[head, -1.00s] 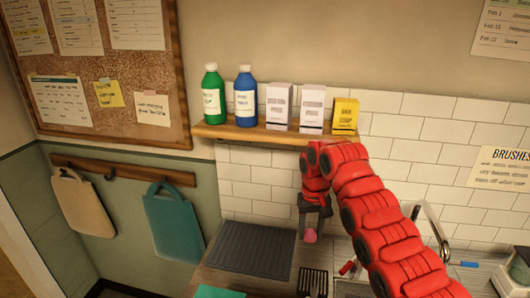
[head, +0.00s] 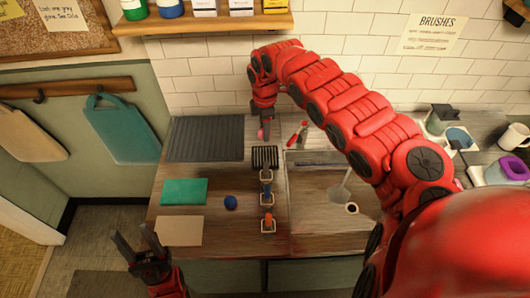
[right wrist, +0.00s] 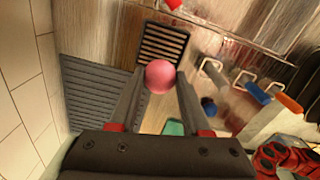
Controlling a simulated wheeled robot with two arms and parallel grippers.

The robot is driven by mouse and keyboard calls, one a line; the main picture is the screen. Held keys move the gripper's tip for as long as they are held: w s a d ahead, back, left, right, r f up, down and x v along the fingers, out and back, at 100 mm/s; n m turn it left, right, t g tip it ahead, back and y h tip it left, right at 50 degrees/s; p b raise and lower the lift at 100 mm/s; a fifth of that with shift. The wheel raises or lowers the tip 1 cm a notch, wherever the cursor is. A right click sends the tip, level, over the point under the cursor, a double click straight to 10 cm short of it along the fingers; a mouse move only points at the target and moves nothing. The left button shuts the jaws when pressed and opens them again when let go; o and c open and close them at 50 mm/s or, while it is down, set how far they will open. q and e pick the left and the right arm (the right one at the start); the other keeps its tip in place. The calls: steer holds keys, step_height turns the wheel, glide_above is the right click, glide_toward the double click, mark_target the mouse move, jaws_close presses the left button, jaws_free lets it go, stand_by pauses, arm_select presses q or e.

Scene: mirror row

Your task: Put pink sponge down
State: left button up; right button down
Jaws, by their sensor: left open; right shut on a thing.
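The pink sponge (right wrist: 160,77) is a round ball between the fingertips of my right gripper (right wrist: 158,92), which is shut on it. In the head view the sponge (head: 264,134) is a small pink spot below my right gripper (head: 265,124), near the back wall. It is over the back of the counter, between the ribbed dark mat and the slatted black rack; I cannot tell its height above the surface. My left gripper (head: 139,246) is open and empty at the lower left, in front of the counter.
The ribbed dark mat (head: 206,138) lies at the back left, and the slatted rack (head: 265,157) stands near the sponge. A green mat (head: 184,191), a tan mat (head: 180,231), a blue ball (head: 231,202) and handled brushes (head: 267,198) lie nearer. A shelf (head: 218,22) overhangs behind.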

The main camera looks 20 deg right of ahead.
steer(key=p, duration=0.2)
glide_above(265, 156)
steer(key=shift+n, duration=0.3)
step_height(265, 156, down, 5)
steer(key=shift+s+f, duration=0.1)
steer(key=shift+f, duration=0.45)
step_height(265, 156, down, 4)
steer(key=shift+p, duration=0.45)
steer(key=shift+f, duration=0.15)
steer(key=shift+f, duration=0.15)
steer(key=shift+c, duration=1.8)
jaws_free()
